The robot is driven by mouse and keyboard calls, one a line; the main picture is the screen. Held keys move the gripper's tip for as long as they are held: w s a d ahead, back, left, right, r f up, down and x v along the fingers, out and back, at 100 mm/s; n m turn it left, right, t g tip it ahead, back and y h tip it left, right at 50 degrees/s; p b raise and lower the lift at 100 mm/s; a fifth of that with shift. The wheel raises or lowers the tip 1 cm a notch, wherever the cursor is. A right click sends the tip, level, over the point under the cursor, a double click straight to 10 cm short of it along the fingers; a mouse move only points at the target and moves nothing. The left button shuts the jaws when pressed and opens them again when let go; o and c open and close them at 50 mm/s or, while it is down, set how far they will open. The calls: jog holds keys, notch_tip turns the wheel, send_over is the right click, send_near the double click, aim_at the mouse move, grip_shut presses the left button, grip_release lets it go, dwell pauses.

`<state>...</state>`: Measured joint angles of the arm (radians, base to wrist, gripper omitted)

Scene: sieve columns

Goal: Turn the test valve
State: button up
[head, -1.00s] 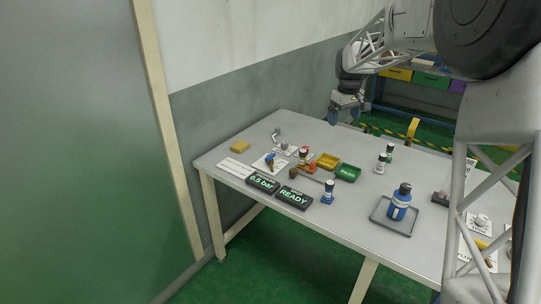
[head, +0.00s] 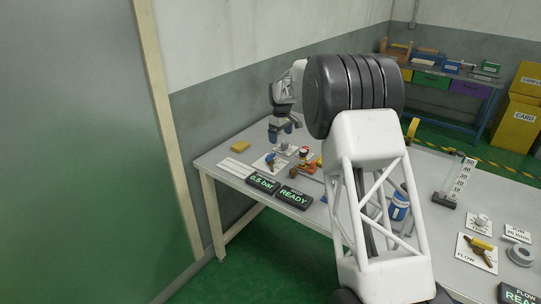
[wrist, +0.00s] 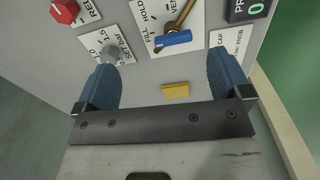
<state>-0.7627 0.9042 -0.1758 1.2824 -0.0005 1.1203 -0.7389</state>
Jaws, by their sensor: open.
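A valve with a blue handle (head: 270,157) sits on a white plate near the left part of the table. My gripper (head: 284,137) is open and empty above the table's left back part, just behind and right of this valve. In the wrist view the blue handle lies ahead of and between my two blue fingertips (wrist: 163,65), apart from them. Whether this is the test valve I cannot read.
A grey knob (wrist: 112,53) on a SET bar plate is close to my left fingertip. A yellow block (wrist: 175,90) shows between the fingers. A red knob (wrist: 65,10) is farther left. The READY display (head: 294,197) stands at the front edge. A yellow-handled FLOW valve (head: 481,245) is far right.

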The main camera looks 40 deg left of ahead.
send_over(270, 155)
notch_tip(270, 155, down, 4)
jog(key=shift+d+r+n, duration=0.1)
jog(key=shift+r+n, duration=0.05)
jog(key=shift+n, duration=0.25)
jog(key=shift+f, duration=3.9)
jog(key=c, duration=0.9)
